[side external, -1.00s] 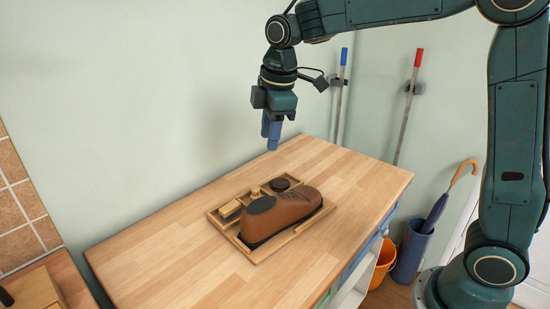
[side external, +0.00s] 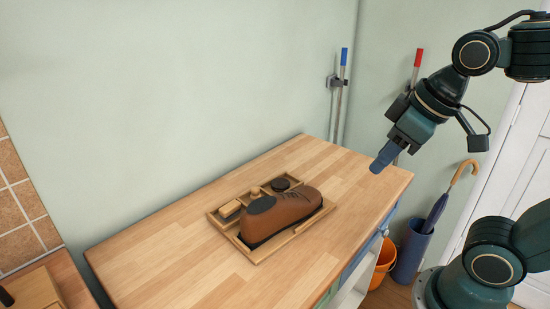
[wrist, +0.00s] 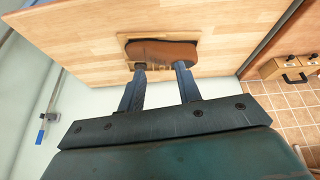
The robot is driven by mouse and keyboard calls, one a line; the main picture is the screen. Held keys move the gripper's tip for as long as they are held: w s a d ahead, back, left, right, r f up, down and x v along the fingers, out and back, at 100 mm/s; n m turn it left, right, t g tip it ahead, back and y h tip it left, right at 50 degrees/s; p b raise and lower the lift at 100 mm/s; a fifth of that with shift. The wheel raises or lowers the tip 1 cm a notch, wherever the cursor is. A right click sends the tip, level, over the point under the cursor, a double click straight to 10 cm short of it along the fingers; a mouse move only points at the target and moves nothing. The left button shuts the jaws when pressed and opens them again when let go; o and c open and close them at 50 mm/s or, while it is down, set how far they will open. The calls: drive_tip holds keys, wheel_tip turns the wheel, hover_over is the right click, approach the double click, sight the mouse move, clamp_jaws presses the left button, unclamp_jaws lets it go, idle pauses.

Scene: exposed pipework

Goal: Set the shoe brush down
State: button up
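A small wooden block (side external: 230,208) that looks like the shoe brush lies in the left compartment of a wooden tray (side external: 267,256) on the workbench. The shoe also shows in the wrist view (wrist: 165,51), beyond my fingers; the brush cannot be made out there. My gripper (side external: 377,168) is above the right end of the bench, well clear of the tray. In the wrist view its two blue fingers (wrist: 160,68) stand apart with nothing between them.
A dark round tin (side external: 280,184) and a small knobbed item (side external: 255,191) sit in the tray's back compartments. The bench top (side external: 180,258) is otherwise clear. An orange bucket (side external: 384,265) and a blue umbrella holder (side external: 410,250) stand on the floor at right.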

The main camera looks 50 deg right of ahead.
drive_tip(key=shift+s+d+f+m, duration=0.1)
drive_tip(key=shift+s+f+m, duration=0.3)
drive_tip(key=shift+s, duration=0.3)
drive_tip(key=shift+s+d+f+m, duration=0.1)
drive_tip(key=shift+s+f+m, duration=0.25)
drive_tip(key=shift+s, duration=0.35)
